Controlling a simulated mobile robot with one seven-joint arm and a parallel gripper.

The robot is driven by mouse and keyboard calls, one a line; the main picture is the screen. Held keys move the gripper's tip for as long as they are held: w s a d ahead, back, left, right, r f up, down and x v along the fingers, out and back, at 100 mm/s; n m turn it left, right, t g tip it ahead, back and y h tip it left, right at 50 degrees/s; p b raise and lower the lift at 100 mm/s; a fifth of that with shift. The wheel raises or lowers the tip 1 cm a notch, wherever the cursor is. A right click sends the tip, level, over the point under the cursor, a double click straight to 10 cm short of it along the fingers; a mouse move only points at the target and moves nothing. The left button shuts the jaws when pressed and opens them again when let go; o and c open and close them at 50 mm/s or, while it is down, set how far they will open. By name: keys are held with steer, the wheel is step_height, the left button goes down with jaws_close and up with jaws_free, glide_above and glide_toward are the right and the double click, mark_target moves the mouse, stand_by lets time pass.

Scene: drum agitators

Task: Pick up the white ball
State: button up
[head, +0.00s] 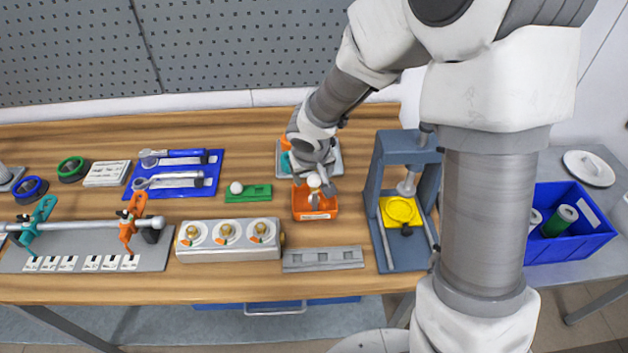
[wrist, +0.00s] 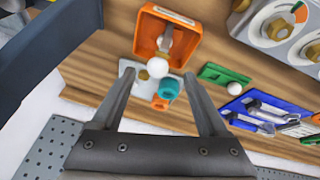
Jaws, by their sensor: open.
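My gripper (wrist: 159,75) is open, its two fingers apart with nothing gripped. In the wrist view, a white ball (wrist: 157,68) appears between the fingertips, in front of the near edge of an orange tray (wrist: 140,38). In the head view this ball (head: 314,180) shows at the orange tray (head: 300,214), just below my gripper (head: 318,182). A grey piece in the tray lies close to it; I cannot tell whether they are joined. Another white ball (head: 236,187) is at the left end of a green plate (head: 258,192); it also shows in the wrist view (wrist: 233,89).
A grey press (head: 372,205) with a yellow disc stands right of the tray. A dial box (head: 228,254) and a grey slotted bar (head: 322,266) lie in front. Teal (wrist: 168,88) and orange pieces sit behind the tray. A blue tool mat (head: 208,158) lies left.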

mark_target(314, 179)
steer(key=shift+w+x, duration=0.15)
steer(key=shift+x, duration=1.15)
steer(key=shift+w+x, duration=0.2)
steer(key=shift+x, duration=1.15)
steer(key=shift+r, duration=0.15)
jaws_close()
